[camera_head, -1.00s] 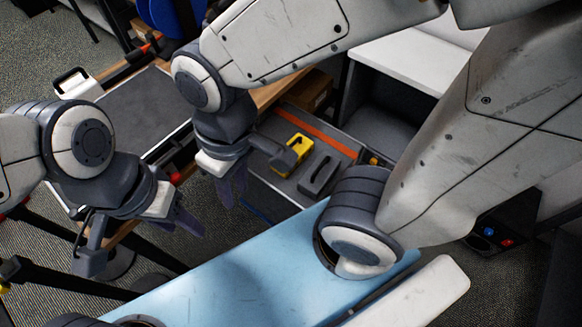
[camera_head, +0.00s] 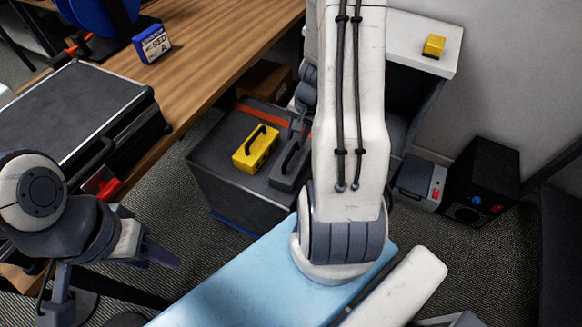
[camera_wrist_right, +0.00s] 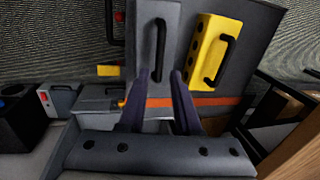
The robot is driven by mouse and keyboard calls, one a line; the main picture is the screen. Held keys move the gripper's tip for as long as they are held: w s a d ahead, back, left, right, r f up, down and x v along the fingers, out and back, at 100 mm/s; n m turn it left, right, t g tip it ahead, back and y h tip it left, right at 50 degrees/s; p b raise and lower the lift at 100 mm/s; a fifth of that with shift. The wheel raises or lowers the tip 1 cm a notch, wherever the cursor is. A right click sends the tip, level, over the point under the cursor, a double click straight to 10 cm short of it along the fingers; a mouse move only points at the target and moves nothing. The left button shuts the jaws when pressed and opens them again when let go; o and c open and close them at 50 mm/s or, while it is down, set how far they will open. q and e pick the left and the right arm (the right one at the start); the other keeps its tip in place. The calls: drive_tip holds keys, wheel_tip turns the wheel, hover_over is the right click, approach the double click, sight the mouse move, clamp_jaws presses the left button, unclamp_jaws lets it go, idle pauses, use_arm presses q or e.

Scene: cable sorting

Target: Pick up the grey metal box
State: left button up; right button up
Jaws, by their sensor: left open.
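The grey metal box (camera_head: 287,168) with a dark handle lies on top of a dark cabinet, right beside the yellow box (camera_head: 256,148). In the right wrist view the grey box (camera_wrist_right: 157,35) is straight ahead, with the yellow box (camera_wrist_right: 213,48) to its right. My right gripper (camera_wrist_right: 160,74) is open, its two fingertips apart near the close end of the grey box; I cannot tell whether they touch it. In the head view my right arm hides most of that gripper and the box's right side. My left gripper (camera_head: 112,283) is open and empty at the lower left, far from the box.
The dark cabinet (camera_head: 225,180) has an orange strip along its back. A wooden desk (camera_head: 215,50) with a black case (camera_head: 70,105) stands left. A cardboard box (camera_head: 265,80) is behind the cabinet. A grey unit (camera_head: 420,180) and black speaker (camera_head: 482,178) stand on the floor at right.

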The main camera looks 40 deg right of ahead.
sight(291, 152)
drive_tip(key=f+b, duration=0.1)
drive_tip(key=f, duration=0.2)
drive_tip(key=w+f+b, duration=0.1)
drive_tip(key=f+b, duration=0.1)
drive_tip(key=a+f+b, duration=0.1)
drive_tip(key=f, duration=0.2)
drive_tip(key=shift+w+f, duration=0.25)
drive_tip(key=shift+f, duration=0.1)
drive_tip(key=shift+r, duration=0.1)
clamp_jaws()
idle(0.9)
